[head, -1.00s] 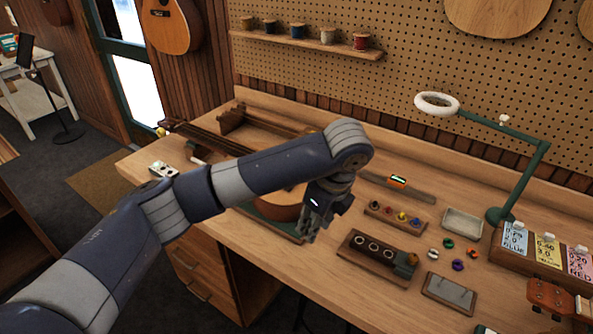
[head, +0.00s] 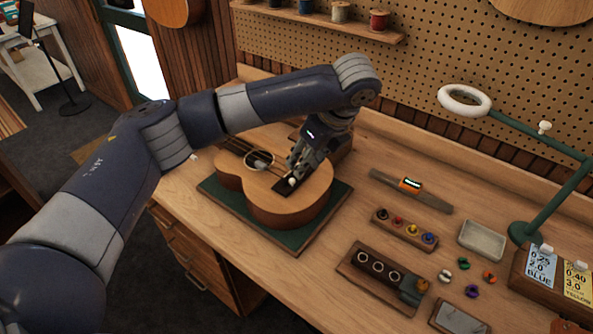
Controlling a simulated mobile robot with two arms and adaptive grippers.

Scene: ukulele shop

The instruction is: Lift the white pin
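A small white pin (head: 292,181) shows at the dark bridge of the ukulele (head: 290,205), which lies on a green mat (head: 314,238). My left gripper (head: 296,172) points down over the bridge, with its fingertips right at the white pin. Whether the fingers touch or grip the pin, and how far they are apart, I cannot tell at this size. The pin's lower part is not visible. Another small whitish piece (head: 445,276) lies on the bench to the right. My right gripper is not in view.
A wooden strip with coloured pegs (head: 404,229), a dark block with round holes (head: 383,277), an empty tray (head: 482,241) and a green lamp (head: 525,232) stand to the right. Several small coloured pieces lie loose between them. Bare bench lies right of the mat.

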